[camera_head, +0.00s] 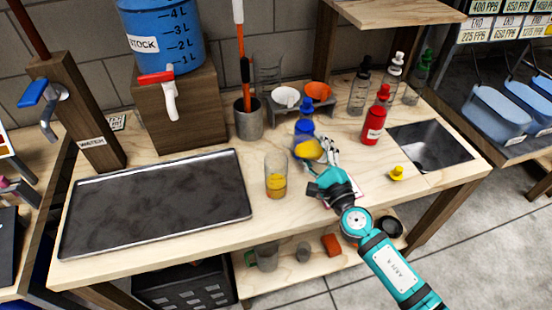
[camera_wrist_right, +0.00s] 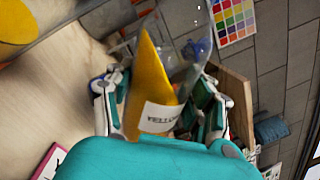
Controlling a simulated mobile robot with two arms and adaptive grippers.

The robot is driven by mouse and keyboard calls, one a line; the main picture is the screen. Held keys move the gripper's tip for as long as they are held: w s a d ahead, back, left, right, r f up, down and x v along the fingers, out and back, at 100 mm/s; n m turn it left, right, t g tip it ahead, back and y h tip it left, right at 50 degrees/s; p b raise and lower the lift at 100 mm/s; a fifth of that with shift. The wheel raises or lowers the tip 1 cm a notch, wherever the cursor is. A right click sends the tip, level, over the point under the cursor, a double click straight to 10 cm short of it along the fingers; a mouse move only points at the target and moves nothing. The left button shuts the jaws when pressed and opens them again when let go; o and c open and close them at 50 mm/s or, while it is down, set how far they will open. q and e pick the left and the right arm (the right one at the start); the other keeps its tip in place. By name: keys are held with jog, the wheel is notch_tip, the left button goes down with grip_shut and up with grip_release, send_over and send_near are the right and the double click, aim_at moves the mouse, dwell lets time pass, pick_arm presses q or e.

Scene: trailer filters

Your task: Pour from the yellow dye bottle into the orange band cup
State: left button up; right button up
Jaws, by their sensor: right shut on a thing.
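The yellow dye bottle (camera_head: 309,149) is tilted in my right gripper (camera_head: 327,158), above the table. The wrist view shows the bottle (camera_wrist_right: 155,105) between both fingers (camera_wrist_right: 165,105), with a "YELLOW" label and a slanted liquid surface. A clear cup (camera_head: 276,165) stands upright just left of the bottle, with yellow-orange liquid low inside. I cannot clearly tell a band on it from the liquid. No falling stream is discernible. A loose yellow cap (camera_head: 397,173) lies on the table to the right of the gripper. My left gripper is out of view.
A blue-capped bottle (camera_head: 304,128) stands close behind the yellow one. A red bottle (camera_head: 374,122) stands to the right, near a sink basin (camera_head: 440,150). A dark tray (camera_head: 155,205) fills the left of the table. A grey holder (camera_head: 248,122) with tools stands behind the cup.

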jog(key=shift+w+d+n+b, duration=0.1)
jog(key=shift+d+n+b, duration=0.2)
jog(key=shift+n, duration=0.2)
dwell(0.8)
jog(key=shift+w+d+r+n+y+p, duration=0.1)
jog(key=shift+r+n+y+p, duration=0.1)
jog(key=shift+r+n, duration=0.25)
jog(key=shift+w+d+r+n+y+p, duration=0.1)
jog(key=shift+r+n+y, duration=0.15)
jog(key=shift+n, duration=0.3)
dwell(1.5)
jog(key=shift+d+r+n+p, duration=0.15)
jog(key=shift+r+n+p, duration=0.25)
jog(key=shift+r+n, duration=0.55)
dwell(1.6)
jog(key=shift+s+a+r+n+y+p, duration=0.1)
jog(key=shift+a+r+n+y+p, duration=0.15)
jog(key=shift+r+n+p, duration=0.3)
dwell(1.1)
